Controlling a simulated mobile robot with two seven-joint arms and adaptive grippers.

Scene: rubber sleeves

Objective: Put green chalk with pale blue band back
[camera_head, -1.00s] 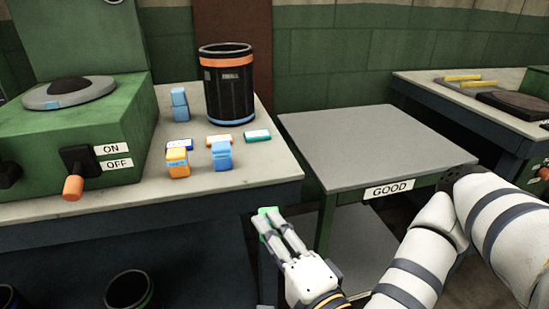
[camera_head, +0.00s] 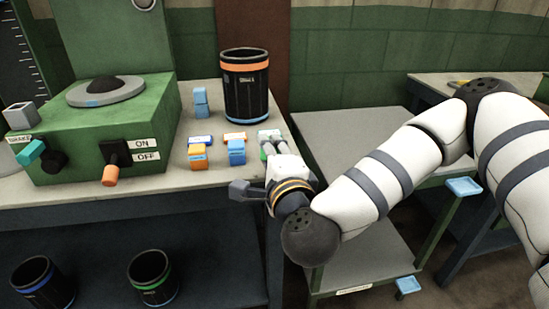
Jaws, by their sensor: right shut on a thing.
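My right gripper (camera_head: 268,144) is over the right front part of the workbench (camera_head: 226,176), its fingers shut on a small green piece (camera_head: 265,152). The fingers cover most of the piece, and I cannot make out a pale blue band on it. The gripper is at the teal label plate (camera_head: 270,133), which it partly hides. I cannot tell whether the piece touches the bench. To the left stand an orange block (camera_head: 198,157) and a blue block (camera_head: 237,152), in front of a blue label (camera_head: 200,140) and an orange label (camera_head: 235,136). My left gripper is not in view.
A black bin with an orange band (camera_head: 246,85) stands behind the labels, beside stacked blue blocks (camera_head: 201,103). A green machine (camera_head: 95,130) fills the left of the bench. A grey side table (camera_head: 345,130) stands right, partly behind my right arm. Two bins sit below.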

